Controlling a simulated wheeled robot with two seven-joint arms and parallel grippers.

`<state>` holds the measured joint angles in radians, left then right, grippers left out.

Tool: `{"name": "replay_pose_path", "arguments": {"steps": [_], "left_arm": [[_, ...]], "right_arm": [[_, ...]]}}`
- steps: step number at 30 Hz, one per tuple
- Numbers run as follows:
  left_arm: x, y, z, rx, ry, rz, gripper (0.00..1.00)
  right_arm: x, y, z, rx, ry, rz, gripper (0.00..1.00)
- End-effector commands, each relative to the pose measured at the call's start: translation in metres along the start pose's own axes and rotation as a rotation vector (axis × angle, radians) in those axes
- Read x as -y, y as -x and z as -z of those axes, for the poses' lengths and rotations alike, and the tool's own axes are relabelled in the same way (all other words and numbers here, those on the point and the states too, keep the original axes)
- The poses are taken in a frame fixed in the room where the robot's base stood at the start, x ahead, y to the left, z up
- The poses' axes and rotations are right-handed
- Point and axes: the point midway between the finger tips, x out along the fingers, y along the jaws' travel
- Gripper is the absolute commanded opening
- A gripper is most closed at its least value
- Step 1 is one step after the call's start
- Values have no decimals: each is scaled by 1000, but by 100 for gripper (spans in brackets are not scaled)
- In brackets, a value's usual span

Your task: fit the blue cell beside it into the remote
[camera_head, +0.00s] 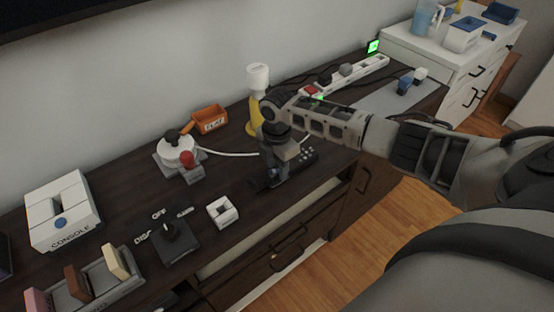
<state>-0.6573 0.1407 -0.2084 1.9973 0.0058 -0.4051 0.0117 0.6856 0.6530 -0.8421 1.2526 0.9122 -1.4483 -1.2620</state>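The remote (305,157) appears as a dark body with small pale buttons, lying on the dark cabinet top near its front edge. My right gripper (268,184) reaches in from the right and points down at the remote's near-left end, covering that part. I cannot tell whether its fingers touch the remote or hold anything. No blue cell can be made out beside the remote; the gripper may hide it. My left gripper is not in view.
A yellow-and-white bottle (257,85), an orange bin (210,119) and a power strip (345,76) stand behind. A white console (62,212) is at the far left.

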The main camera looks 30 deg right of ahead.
Motion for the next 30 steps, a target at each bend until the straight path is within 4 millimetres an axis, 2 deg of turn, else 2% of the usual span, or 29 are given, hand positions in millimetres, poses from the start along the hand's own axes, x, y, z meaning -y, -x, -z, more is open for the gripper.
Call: {"name": "replay_pose_path", "arguments": {"steps": [5,18,21,25,30], "left_arm": [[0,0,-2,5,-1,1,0],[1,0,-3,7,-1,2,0],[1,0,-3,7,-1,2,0],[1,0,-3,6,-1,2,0],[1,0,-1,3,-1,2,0]], "right_arm": [[-1,15,0,-1,0,-3,39],[-1,118,0,1,1,-8,39],[0,136,0,1,0,-4,39],[0,152,0,1,-1,-4,39],[1,160,0,0,0,-1,39]]}}
